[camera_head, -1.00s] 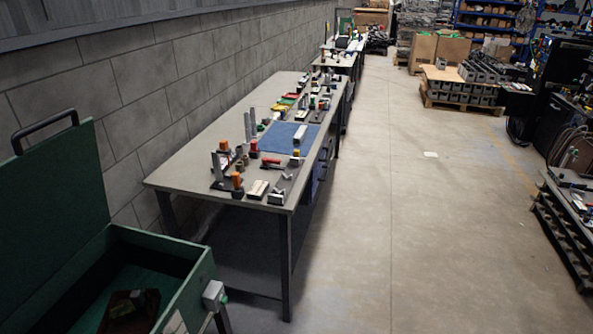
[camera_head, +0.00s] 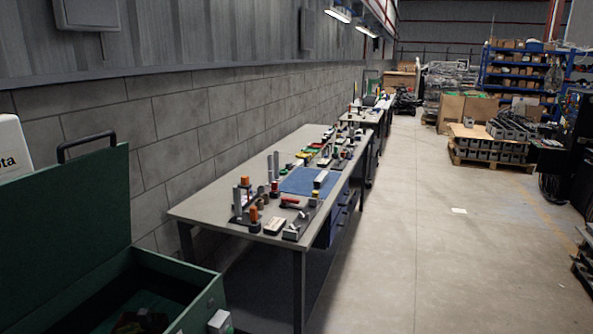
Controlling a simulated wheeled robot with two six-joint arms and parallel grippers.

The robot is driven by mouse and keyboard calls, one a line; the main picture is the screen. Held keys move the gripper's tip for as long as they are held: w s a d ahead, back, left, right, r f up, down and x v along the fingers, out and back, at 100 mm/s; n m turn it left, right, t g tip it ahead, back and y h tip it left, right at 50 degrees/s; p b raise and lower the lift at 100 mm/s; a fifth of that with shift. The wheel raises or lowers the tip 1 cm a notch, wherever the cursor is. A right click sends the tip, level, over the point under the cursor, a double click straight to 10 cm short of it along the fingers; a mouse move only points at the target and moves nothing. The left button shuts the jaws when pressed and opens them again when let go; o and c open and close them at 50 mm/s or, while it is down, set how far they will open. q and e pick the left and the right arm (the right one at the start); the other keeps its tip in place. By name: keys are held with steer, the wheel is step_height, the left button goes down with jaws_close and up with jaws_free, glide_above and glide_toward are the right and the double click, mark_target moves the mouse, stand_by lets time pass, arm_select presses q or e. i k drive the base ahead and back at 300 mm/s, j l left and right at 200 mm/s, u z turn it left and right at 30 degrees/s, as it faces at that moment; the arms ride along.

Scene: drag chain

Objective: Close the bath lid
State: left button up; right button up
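The green bath (camera_head: 205,300) stands at the lower left, cut off by the bottom edge of the view. Its green lid (camera_head: 62,225) stands open, raised upright along the left side. A black handle (camera_head: 86,145) sits on the lid's top edge. The inside of the bath is dark, with some small objects (camera_head: 140,321) at the bottom of it. A grey fitting (camera_head: 219,321) is on the bath's right end. Neither of my grippers is in view.
A long grey workbench (camera_head: 210,205) with several tools and a blue mat (camera_head: 305,181) stands along the block wall beyond the bath. The concrete floor (camera_head: 450,260) on the right is open. Pallets of grey parts (camera_head: 490,150) and shelves stand far back.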

mark_target(59, 221)
steer(key=u, duration=1.3)
steer(key=i+l, duration=0.75)
